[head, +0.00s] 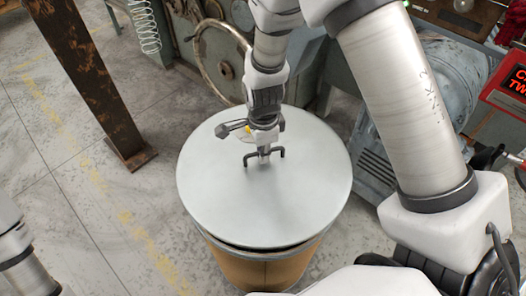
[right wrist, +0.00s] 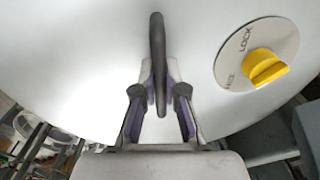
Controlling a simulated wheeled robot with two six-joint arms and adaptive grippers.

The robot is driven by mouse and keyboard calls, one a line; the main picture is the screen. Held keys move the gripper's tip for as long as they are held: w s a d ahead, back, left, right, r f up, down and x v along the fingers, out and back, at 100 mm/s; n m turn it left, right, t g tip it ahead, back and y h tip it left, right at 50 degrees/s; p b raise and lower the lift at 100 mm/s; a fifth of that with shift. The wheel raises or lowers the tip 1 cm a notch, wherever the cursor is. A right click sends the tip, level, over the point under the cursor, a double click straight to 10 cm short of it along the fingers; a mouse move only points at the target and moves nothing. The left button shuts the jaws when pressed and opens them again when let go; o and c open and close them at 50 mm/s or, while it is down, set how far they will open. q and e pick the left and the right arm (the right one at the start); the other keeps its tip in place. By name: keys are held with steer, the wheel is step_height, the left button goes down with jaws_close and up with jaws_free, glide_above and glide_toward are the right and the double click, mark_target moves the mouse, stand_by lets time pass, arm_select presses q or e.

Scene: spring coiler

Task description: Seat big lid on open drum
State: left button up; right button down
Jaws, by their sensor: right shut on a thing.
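The big lid (head: 225,190) is a wide pale-grey disc over the brown drum (head: 262,270). The drum's front wall and part of its rim show below the lid's near edge, with a dark gap between them. I cannot tell whether the lid touches the rim elsewhere. My right gripper (head: 264,150) is shut on the lid's dark handle (head: 279,153). In the right wrist view the handle (right wrist: 157,50) stands between the gripper's fingers (right wrist: 158,105). A yellow knob (right wrist: 265,67) on a round plate marked LOCK is beside it. The left gripper is out of view.
A rusty steel post (head: 85,70) stands on the floor at the left. A machine with a handwheel (head: 203,65) stands behind the drum. A grey motor-like machine (head: 440,90) and a red sign (head: 510,85) are at the right. The floor left of the drum is clear.

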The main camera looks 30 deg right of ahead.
mark_target(262, 165)
steer(key=shift+f+b, duration=0.55)
steer(key=shift+f, duration=0.35)
steer(key=shift+f+b, duration=0.45)
steer(key=shift+f, duration=1.25)
steer(key=shift+r+p, duration=0.25)
steer(key=shift+p, duration=0.05)
steer(key=shift+a+f, duration=0.15)
steer(key=shift+f, duration=0.05)
steer(key=shift+p, duration=0.3)
steer(key=shift+f, duration=0.1)
steer(key=c, duration=0.6)
jaws_free()
